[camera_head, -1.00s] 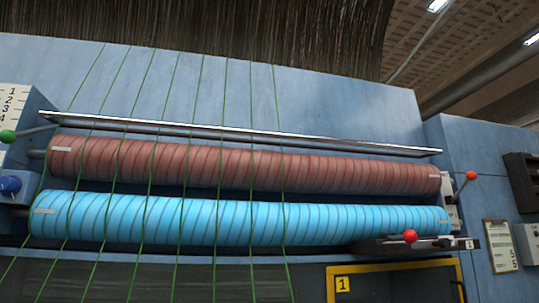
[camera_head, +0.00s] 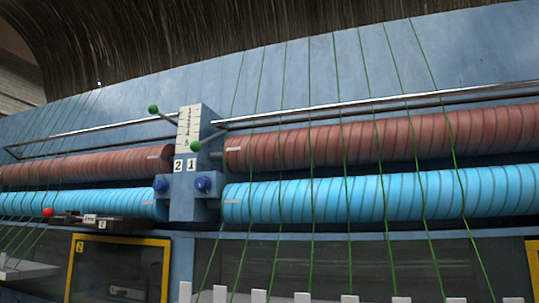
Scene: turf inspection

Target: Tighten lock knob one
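A blue knob (camera_head: 203,185) sits under the label "1" (camera_head: 191,164) on the blue centre post (camera_head: 209,120), left of the middle of the view. A second blue knob (camera_head: 160,184) sits to its left under the label "2" (camera_head: 178,165). How tight either knob is cannot be told. Neither of my grippers is in view.
Green-ended levers (camera_head: 195,146) stick out beside the post's number scale (camera_head: 187,125). Red-brown rollers (camera_head: 400,140) and light-blue rollers (camera_head: 400,196) run to both sides, crossed by green strands. A red-ball lever (camera_head: 47,212) is at left. White upright pieces (camera_head: 301,297) line the bottom edge.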

